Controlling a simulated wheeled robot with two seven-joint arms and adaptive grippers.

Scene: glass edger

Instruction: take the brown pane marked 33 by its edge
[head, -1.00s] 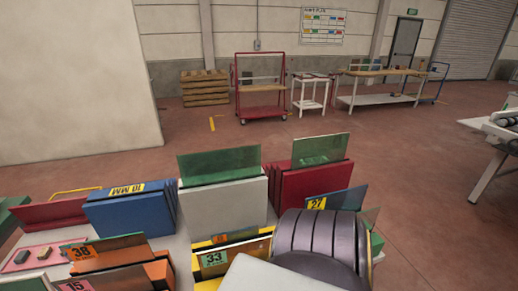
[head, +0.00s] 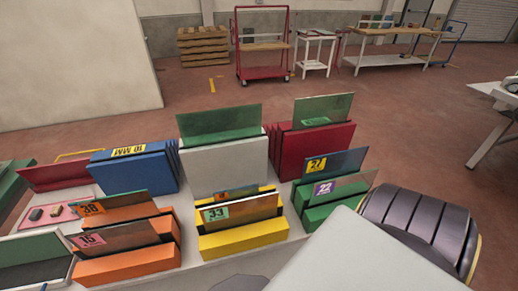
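The brown pane marked 33 (head: 250,209) stands on edge, tilted slightly, in the front slot of the yellow rack (head: 245,240). Its green 33 label is at the left end of its face and its upper edge is free. Another pane (head: 236,191) with an orange label stands behind it in the same rack, mostly hidden. Neither of my grippers is visible. A dark ridged part of my arm is at the lower right, apart from the pane in the picture.
Orange racks (head: 125,270) holding panes marked 38 and 15 stand to the left. A green rack (head: 318,212) with panes marked 27 and 22 stands to the right. Behind are blue (head: 132,178), white (head: 225,168) and red (head: 318,147) racks. A pink tray (head: 62,215) lies left.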

